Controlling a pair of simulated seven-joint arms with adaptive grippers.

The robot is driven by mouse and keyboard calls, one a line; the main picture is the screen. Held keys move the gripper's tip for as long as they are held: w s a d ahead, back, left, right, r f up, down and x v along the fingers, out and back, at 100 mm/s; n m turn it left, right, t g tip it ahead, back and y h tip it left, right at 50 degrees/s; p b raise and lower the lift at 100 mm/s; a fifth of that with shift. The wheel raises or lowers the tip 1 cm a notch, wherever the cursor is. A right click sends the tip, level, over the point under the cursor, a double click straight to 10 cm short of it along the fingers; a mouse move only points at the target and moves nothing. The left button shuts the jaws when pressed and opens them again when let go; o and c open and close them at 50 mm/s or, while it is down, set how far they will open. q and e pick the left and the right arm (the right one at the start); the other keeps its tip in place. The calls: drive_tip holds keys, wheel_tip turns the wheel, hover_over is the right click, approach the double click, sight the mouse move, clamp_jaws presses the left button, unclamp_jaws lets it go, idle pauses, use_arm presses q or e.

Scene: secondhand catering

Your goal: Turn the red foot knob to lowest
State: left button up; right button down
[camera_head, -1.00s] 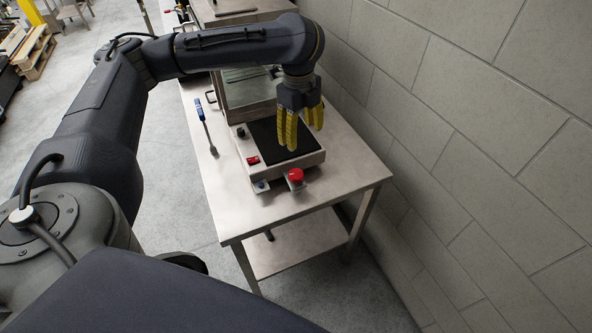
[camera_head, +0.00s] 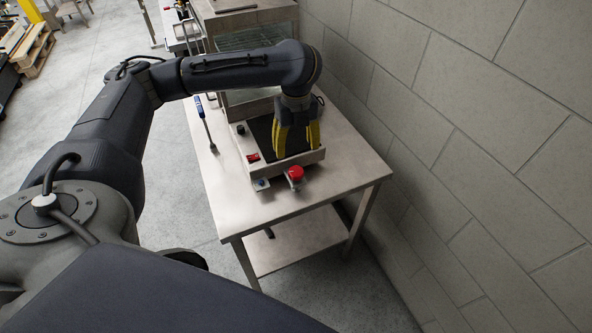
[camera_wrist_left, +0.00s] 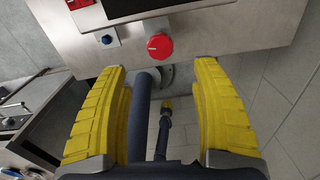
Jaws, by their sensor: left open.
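The red foot knob (camera_head: 295,173) sits at the front of a small metal appliance (camera_head: 313,157) with a black top plate, on a steel table. In the left wrist view the red knob (camera_wrist_left: 160,46) is round and lies ahead of the fingers, above the middle of the picture. My left gripper (camera_head: 297,152) is open, its yellow fingers pointing down over the appliance's black top, behind the knob in the head view.
A blue button box (camera_head: 261,184) and a red switch (camera_head: 253,157) are beside the knob. A blue-handled tool (camera_head: 203,119) lies on the steel table (camera_head: 230,215). A glass-fronted cabinet (camera_head: 250,40) stands behind. A block wall (camera_head: 470,130) bounds the right.

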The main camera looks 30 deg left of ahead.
sight(296, 170)
use_arm(q)
wheel_tip(296, 170, down, 11)
drive_tip(key=shift+r, duration=0.15)
idle(0.4)
drive_tip(key=shift+c, duration=0.3)
drive_tip(key=c, duration=1.3)
